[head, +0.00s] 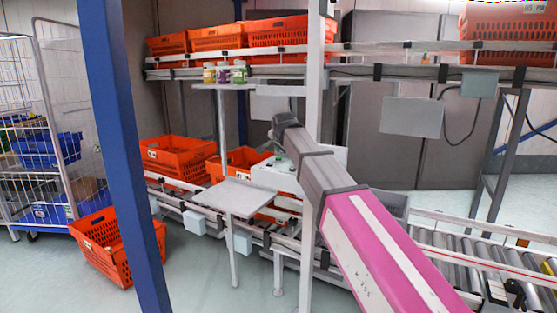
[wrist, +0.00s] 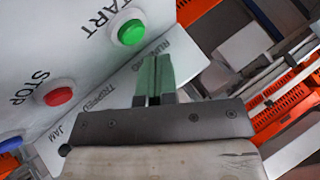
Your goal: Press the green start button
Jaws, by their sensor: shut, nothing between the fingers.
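The green start button (wrist: 131,33) is a round dome on a white control panel (wrist: 60,40), beside the word START in the wrist view. My gripper (wrist: 154,60) is shut and empty. Its fingertips show just below and right of the green button in the picture, with a gap between them. I cannot tell how far they are from the panel. In the head view the white control box (head: 272,179) stands behind my arm, which hides part of it. My fingers cannot be made out there.
A red STOP button (wrist: 58,96) and a blue button (wrist: 10,144) sit on the same panel. Orange totes (head: 178,158) stand on the conveyor, and a small grey table (head: 240,197) is in front of it. A blue post (head: 125,150) stands at the left.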

